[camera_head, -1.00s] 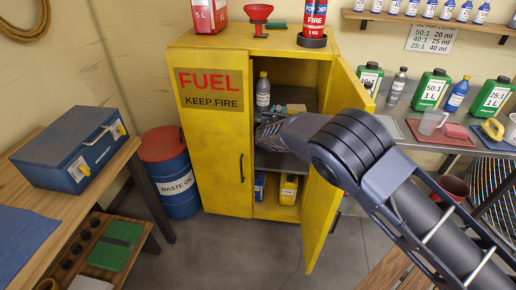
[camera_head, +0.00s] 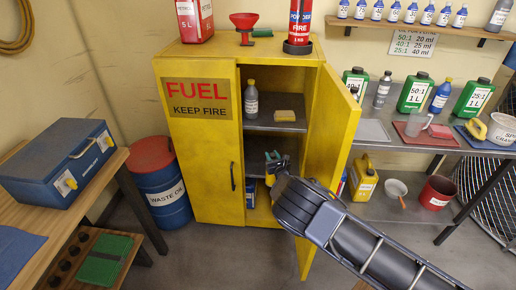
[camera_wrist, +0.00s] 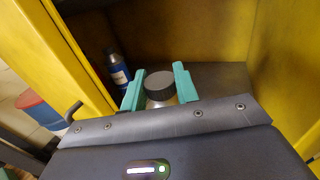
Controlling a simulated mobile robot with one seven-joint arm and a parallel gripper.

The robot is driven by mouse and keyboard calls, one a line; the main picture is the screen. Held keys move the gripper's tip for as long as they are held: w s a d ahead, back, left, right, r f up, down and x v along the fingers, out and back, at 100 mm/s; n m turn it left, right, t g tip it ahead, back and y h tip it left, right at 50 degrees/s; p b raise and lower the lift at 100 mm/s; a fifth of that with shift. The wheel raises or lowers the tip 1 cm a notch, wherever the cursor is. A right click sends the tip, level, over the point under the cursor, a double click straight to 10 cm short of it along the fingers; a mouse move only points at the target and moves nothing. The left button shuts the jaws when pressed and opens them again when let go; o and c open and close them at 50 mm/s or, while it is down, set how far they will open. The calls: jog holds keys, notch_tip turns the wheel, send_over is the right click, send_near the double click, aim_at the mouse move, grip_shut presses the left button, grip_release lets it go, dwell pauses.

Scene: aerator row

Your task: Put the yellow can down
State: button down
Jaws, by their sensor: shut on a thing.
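My gripper (camera_head: 275,158) is in front of the open yellow cabinet, just below the front of its middle shelf. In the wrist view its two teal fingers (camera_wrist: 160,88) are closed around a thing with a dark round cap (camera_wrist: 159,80). One yellow can (camera_head: 363,182) with a pale label stands on the shelf under the bench, right of the open door. My arm hides part of the cabinet's lower shelf.
The open cabinet door (camera_head: 327,145) stands right of my gripper. A blue waste-oil drum (camera_head: 164,190) is left of the cabinet.

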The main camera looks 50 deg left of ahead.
jog(key=w+a, duration=1.2)
jog(key=shift+f, duration=0.35)
jog(key=c, duration=1.1)
grip_release()
jog(key=shift+o, duration=0.2)
